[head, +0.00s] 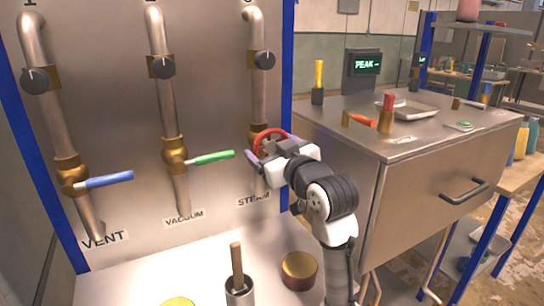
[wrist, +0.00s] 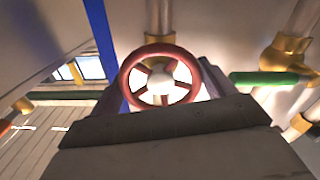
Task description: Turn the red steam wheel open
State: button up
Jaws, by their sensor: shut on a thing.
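The red steam wheel (head: 270,133) is on the right-hand pipe, above the STEAM label (head: 254,200). In the wrist view the round spoked wheel (wrist: 159,76) faces the camera just beyond my gripper. My gripper (head: 262,162) is at the wheel, shut on it, and covers its lower part in the head view. In the wrist view the dark gripper body fills the bottom, and a finger shows on each side of the wheel. The exact finger contact is hidden.
A green lever (head: 213,157) is on the VACUUM pipe, close left of the wheel. A blue lever (head: 108,180) is on the VENT pipe. A steel cabinet (head: 420,165) with tools on top stands to the right. A cup holding a wooden handle (head: 237,265) stands below.

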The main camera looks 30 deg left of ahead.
jog(key=n+b, duration=0.2)
jog(key=n, duration=0.3)
jog(key=shift+f+b, duration=0.15)
jog(key=shift+b, duration=0.15)
dwell(0.4)
jog(key=o, duration=0.9)
jog(key=shift+d, duration=0.1)
jog(key=b+v, duration=0.2)
jog(key=v, duration=1.1)
jog(key=shift+s+d, duration=0.25)
jog(key=shift+a, duration=0.1)
